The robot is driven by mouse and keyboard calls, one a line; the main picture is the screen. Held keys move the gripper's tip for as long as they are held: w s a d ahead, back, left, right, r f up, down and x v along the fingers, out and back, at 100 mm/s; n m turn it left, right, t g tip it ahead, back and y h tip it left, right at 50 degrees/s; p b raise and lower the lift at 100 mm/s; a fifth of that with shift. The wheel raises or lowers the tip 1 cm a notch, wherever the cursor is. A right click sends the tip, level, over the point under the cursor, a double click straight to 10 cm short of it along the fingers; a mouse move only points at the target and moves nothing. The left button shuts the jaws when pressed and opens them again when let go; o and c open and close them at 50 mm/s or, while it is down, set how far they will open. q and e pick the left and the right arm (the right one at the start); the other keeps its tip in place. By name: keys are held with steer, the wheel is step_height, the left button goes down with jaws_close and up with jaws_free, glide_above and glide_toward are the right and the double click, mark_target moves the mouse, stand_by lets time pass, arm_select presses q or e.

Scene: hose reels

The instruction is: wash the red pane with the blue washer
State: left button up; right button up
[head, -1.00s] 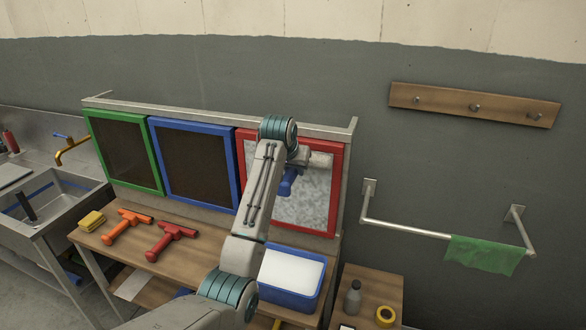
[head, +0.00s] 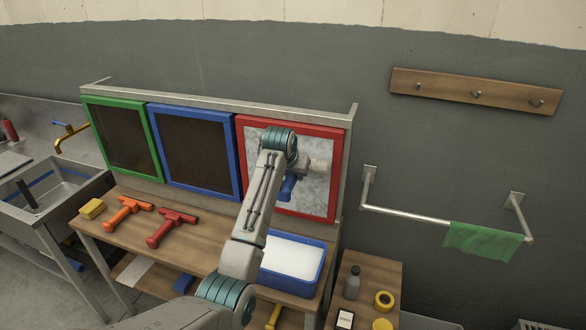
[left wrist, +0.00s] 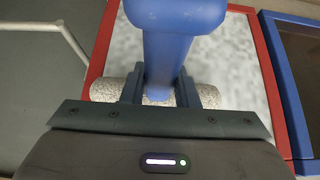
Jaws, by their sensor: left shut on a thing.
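The red pane (head: 304,205) has a red frame and a mottled grey-white surface, at the right end of the row of panes. My left gripper (head: 299,174) is in front of it and hides part of it. It is shut on the blue washer (head: 288,188). In the left wrist view, the gripper (left wrist: 160,92) grips the washer's blue handle (left wrist: 172,50). The pale speckled sleeve (left wrist: 105,88) of the washer lies across the pane, beyond the fingers. Whether the sleeve touches the pane cannot be told for certain. My right gripper is not in view.
Blue (head: 195,150) and green (head: 125,135) panes with dark surfaces stand to the left. The bench holds an orange squeegee (head: 125,213), a red squeegee (head: 168,229), a yellow sponge (head: 92,208) and a blue tray (head: 312,275) with white contents. A green cloth (head: 482,241) hangs on a rail.

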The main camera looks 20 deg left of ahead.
arm_select(q)
step_height(320, 180, down, 21)
steer(key=b, duration=0.4)
steer(key=shift+r, duration=0.15)
stand_by(2.1)
